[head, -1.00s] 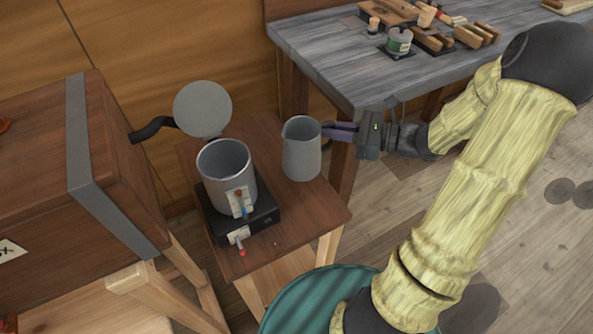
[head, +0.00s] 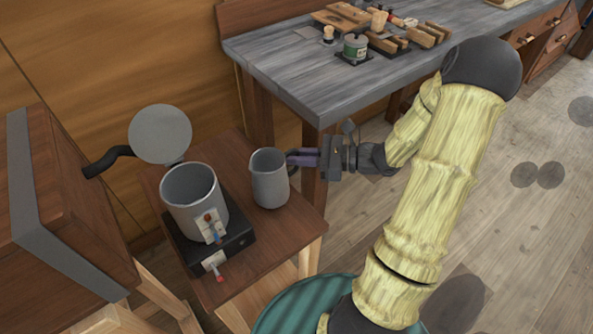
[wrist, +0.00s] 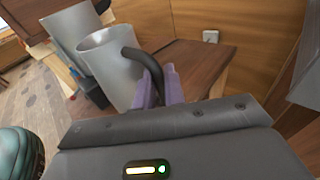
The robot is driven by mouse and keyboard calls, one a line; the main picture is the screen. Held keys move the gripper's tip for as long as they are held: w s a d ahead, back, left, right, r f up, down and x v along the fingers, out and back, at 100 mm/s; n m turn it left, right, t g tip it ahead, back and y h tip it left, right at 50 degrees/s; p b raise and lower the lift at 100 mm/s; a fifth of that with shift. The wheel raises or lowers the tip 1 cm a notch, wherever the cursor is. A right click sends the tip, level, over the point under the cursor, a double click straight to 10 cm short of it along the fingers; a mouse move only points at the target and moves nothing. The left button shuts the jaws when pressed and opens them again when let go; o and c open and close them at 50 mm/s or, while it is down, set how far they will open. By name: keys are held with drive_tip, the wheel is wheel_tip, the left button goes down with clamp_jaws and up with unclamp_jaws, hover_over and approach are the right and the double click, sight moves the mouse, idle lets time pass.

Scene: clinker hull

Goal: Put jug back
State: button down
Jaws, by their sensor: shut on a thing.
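The grey metal jug (head: 269,179) is upright at the right part of the small wooden stand, beside the larger pot. My gripper (head: 297,158) comes from the right with its purple fingers shut on the jug's handle. In the wrist view the jug (wrist: 112,68) shows its open rim, and its dark curved handle (wrist: 145,62) runs down between the fingers (wrist: 160,88). The jug's base looks at or just above the stand top; I cannot tell whether it touches.
A larger grey pot (head: 192,202) with a raised round lid (head: 160,134) sits on a black heater base (head: 211,252) left of the jug. The wooden stand (head: 290,226) is bare at the right front. A grey workbench (head: 290,75) with tools stands behind, and a wooden chest (head: 85,225) at left.

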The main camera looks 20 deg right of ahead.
drive_tip(key=shift+a+f+b, duration=0.1)
drive_tip(key=shift+f+b, duration=0.35)
drive_tip(key=shift+f, duration=1.4)
drive_tip(key=shift+w, duration=0.1)
drive_tip(key=shift+f, duration=0.15)
drive_tip(key=c, duration=1.5)
unclamp_jaws()
